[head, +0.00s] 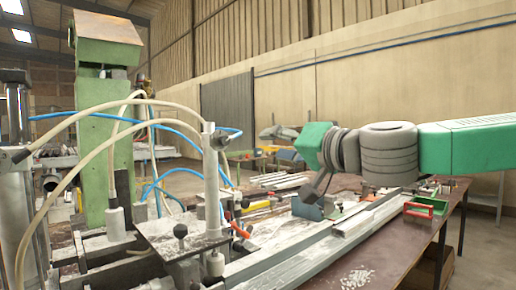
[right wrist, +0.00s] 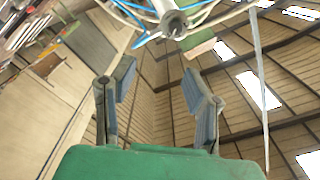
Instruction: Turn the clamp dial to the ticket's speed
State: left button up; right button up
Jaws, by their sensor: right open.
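My right gripper (head: 313,196) is at the end of the green arm on the right of the head view, above the bench and right of the clamp machine (head: 110,160). In the right wrist view my right gripper (right wrist: 158,88) has its two fingers spread apart with nothing between them. A black round knob (head: 180,231) stands on a metal plate on the machine, left of the gripper and apart from it. I cannot tell whether this knob is the clamp dial. I cannot make out a ticket or any dial marks. My left gripper is in neither view.
Pale hoses (head: 95,118) and blue hoses loop around an upright metal cylinder (head: 211,185). Long metal profiles (head: 315,245) lie along the brown bench (head: 395,262). A green and red tray (head: 426,207) sits at the right. The bench's front right is mostly clear, with pale scraps.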

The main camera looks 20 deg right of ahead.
send_near(227, 138)
jog(key=w+a, duration=0.1)
jog(key=w, duration=0.1)
jog(key=w+a, duration=0.3)
jog(key=w, duration=0.1)
jog(key=shift+a+f, duration=0.35)
jog(key=shift+a, duration=0.05)
jog(key=w, duration=0.4)
jog(key=shift+d+p, duration=0.1)
jog(key=shift+p, duration=0.3)
jog(key=shift+a, duration=0.35)
jog(key=c, duration=0.6)
jog(key=shift+c, duration=1.4)
jog(key=shift+w+d, duration=0.2)
jog(key=shift+d, duration=0.65)
jog(key=shift+a+r, duration=0.2)
jog(key=shift+r, duration=0.05)
jog(key=o, duration=0.8)
jog(key=shift+s+r, duration=0.1)
jog(key=shift+o, duration=0.4)
jog(key=shift+s+d, duration=0.35)
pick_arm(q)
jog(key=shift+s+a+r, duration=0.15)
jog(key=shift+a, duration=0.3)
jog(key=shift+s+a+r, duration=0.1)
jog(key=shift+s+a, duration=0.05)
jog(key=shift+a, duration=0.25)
pick_arm(e)
jog(key=v, duration=1.2)
jog(key=shift+d, duration=0.45)
